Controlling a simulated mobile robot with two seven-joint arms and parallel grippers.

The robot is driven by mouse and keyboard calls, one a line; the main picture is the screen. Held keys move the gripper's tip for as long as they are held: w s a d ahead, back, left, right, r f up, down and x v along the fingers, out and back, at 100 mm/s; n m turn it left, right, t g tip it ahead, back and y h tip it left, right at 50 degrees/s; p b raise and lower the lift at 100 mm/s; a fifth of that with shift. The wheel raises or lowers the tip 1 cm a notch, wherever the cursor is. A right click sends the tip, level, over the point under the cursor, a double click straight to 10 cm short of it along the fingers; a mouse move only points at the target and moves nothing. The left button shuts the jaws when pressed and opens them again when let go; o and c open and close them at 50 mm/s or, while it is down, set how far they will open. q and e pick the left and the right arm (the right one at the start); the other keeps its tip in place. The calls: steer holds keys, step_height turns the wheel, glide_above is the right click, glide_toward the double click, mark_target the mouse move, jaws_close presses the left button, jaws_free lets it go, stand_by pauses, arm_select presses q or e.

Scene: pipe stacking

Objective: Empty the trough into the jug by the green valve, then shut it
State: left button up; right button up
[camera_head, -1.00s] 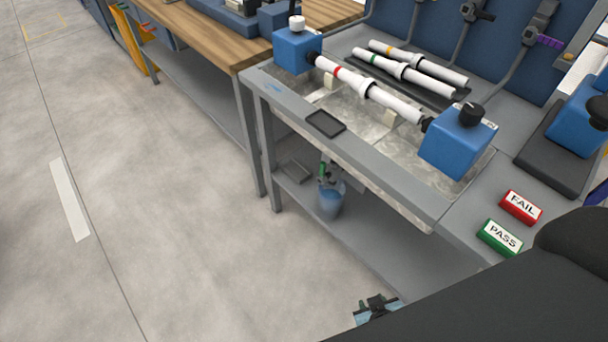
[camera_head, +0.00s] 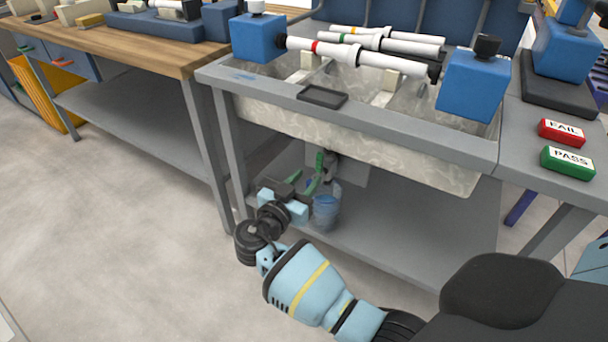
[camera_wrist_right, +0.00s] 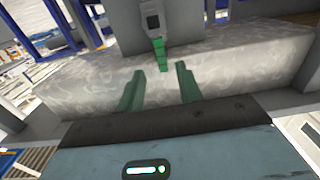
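The trough (camera_head: 400,158) is a marbled grey basin set in the bench; whether liquid lies in it I cannot tell. Below it hangs the valve with its green handle (camera_wrist_right: 160,55). The clear jug (camera_head: 326,212), with bluish contents, stands on the lower shelf under the valve. My right gripper (camera_wrist_right: 159,69) is open, its two green fingers apart and pointing at the handle. The handle shows beyond and between the fingertips, with no clear contact. In the head view this gripper (camera_head: 306,182) is beside the jug, under the trough's front edge. My left gripper is not in view.
A white pipe with a red band (camera_head: 355,57) spans two blue blocks over the trough. A small black tray (camera_head: 322,96) lies on the front rim. Red FAIL (camera_head: 562,132) and green PASS (camera_head: 568,163) blocks sit at right. Table legs flank the lower shelf (camera_head: 400,235).

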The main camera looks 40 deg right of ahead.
mark_target(319, 163)
steer(key=shift+r+x, duration=0.15)
steer(key=shift+x, duration=1.8)
steer(key=shift+r+x, duration=0.1)
steer(key=shift+x, duration=1.9)
steer(key=shift+c, duration=0.3)
jaws_close()
